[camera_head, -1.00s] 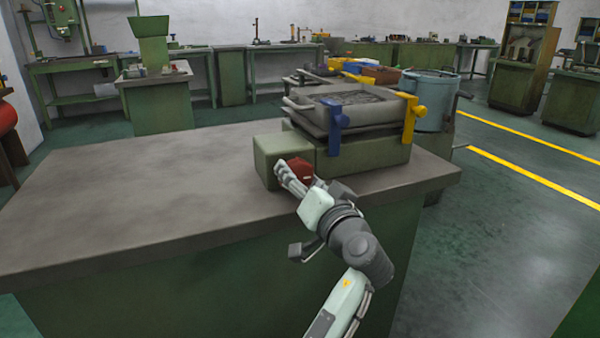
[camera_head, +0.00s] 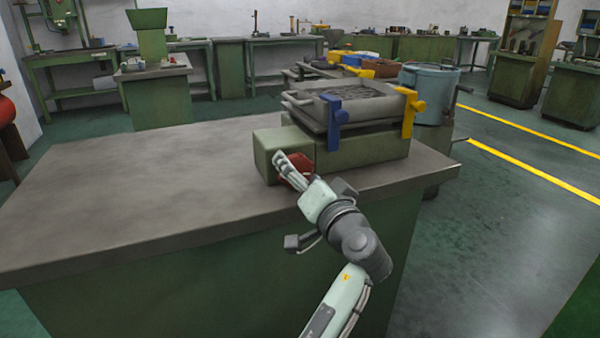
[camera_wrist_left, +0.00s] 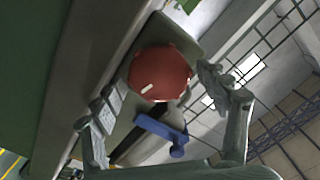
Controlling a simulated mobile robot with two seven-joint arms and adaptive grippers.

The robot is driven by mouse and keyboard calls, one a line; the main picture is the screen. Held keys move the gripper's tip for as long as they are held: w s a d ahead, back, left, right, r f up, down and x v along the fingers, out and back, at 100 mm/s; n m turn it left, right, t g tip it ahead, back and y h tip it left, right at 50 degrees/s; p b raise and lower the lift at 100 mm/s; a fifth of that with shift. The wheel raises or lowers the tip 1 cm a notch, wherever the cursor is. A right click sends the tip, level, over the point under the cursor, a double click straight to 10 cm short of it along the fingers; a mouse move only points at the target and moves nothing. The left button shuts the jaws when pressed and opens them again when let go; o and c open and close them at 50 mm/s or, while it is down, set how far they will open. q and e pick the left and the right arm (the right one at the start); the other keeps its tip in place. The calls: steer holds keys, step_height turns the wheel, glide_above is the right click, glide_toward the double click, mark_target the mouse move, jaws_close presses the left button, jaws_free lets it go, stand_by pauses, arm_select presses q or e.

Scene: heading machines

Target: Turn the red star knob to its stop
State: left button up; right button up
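The red star knob (camera_head: 296,168) sits on the front of a green box-shaped unit on the workbench; my left gripper partly covers it in the head view. In the left wrist view the knob (camera_wrist_left: 160,73) shows a short white mark on its face. My left gripper (camera_head: 290,170) is in front of the knob. In the wrist view its two fingers (camera_wrist_left: 160,88) are spread to either side of the knob, with narrow gaps visible; contact cannot be made out. My right gripper is not in view.
The unit carries a grey tray (camera_head: 366,104) with a blue clamp (camera_head: 335,122) and a yellow clamp (camera_head: 411,112). The workbench top (camera_head: 130,190) is clear to the left. A blue-grey drum (camera_head: 430,95) stands behind the bench. Open floor lies to the right.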

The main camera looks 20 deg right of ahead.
arm_select(q)
steer(key=s, duration=0.7)
steer(key=shift+s, duration=0.25)
